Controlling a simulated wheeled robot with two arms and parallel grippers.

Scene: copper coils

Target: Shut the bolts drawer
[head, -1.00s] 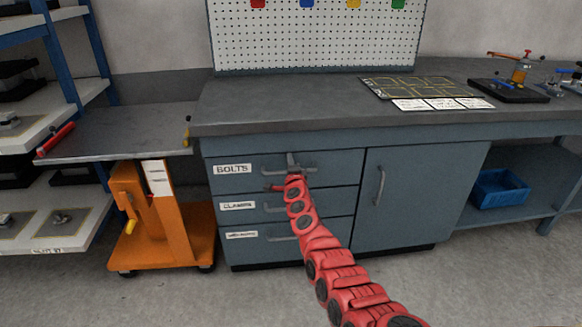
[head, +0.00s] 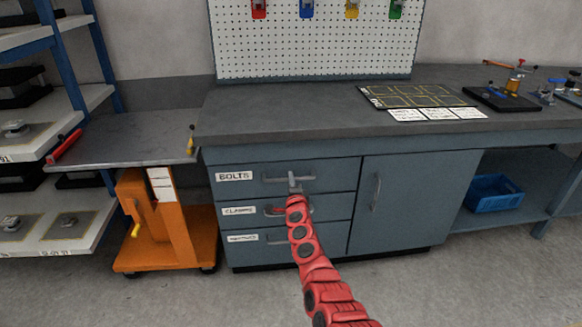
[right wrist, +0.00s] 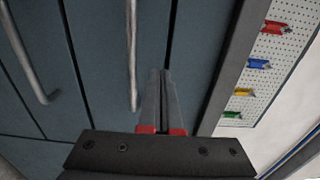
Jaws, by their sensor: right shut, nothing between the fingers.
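The bolts drawer (head: 335,175) is the top grey-blue drawer in the cabinet under the workbench, with a BOLTS label (head: 234,176) and a grey bar handle (head: 275,180). Its front looks flush with the drawers below, and no gap shows. My right gripper (head: 293,178) is in front of the handle, its fingers shut and empty. In the right wrist view the shut fingers (right wrist: 161,75) point at the drawer front, beside its handle (right wrist: 132,50). I cannot tell whether they touch it. My left gripper is not in view.
The clamps drawer (head: 335,208) and a third drawer lie below, partly behind my red arm. A cupboard door (head: 415,195) is to the right. An orange cart (head: 175,225) stands left of the cabinet. The workbench top (head: 290,105) overhangs the drawers. The floor in front is clear.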

